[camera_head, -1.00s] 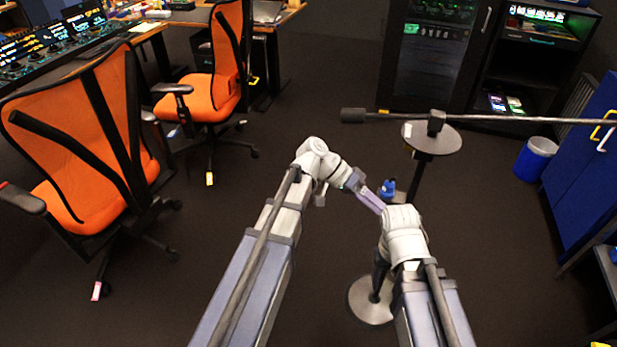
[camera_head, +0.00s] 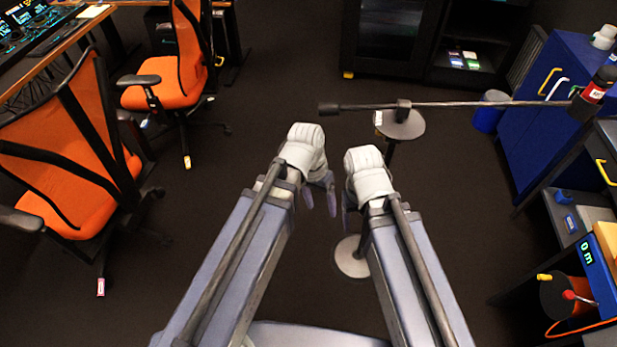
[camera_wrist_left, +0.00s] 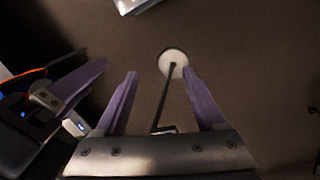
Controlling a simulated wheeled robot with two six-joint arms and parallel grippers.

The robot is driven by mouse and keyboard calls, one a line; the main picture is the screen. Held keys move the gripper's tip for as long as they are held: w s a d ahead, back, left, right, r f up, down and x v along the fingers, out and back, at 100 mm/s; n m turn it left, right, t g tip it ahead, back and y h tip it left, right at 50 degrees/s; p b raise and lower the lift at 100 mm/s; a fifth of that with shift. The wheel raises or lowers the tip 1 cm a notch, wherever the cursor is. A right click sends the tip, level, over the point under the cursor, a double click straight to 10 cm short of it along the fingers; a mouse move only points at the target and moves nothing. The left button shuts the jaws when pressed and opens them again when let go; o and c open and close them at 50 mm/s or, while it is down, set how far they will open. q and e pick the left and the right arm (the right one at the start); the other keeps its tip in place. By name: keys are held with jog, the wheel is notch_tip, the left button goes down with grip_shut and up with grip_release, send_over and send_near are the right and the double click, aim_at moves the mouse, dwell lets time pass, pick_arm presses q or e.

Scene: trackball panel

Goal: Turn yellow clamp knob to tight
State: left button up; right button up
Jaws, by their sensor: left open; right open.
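A small yellow knob (camera_head: 544,276) shows at the lower right of the head view, on a dark cylindrical device beside a red ball knob. Whether it is the clamp knob I cannot tell. My left gripper (camera_head: 322,202) is open and empty in mid-air at the centre, fingers pointing down. The left wrist view shows its two purple fingers apart (camera_wrist_left: 158,73). My right gripper (camera_head: 347,210) is close beside it, mostly hidden behind its own wrist. Both are far from the yellow knob.
A stand with a round base (camera_head: 350,258) and round top plate (camera_head: 412,126) is just beyond my right arm. Blue cabinet (camera_head: 545,120) and shelves stand right, orange chairs (camera_head: 75,145) left.

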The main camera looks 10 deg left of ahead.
pick_arm(q)
notch_tip(320, 180, up, 9)
jog(key=s+a+y+p, duration=0.1)
jog(key=s+y+p, duration=0.1)
jog(key=p, duration=0.6)
jog(key=shift+s+a+r+t+p, duration=0.2)
jog(key=shift+s+a+t+p, duration=0.1)
jog(key=shift+a, duration=0.1)
jog(key=shift+s+y, duration=0.1)
jog(key=shift+y, duration=0.2)
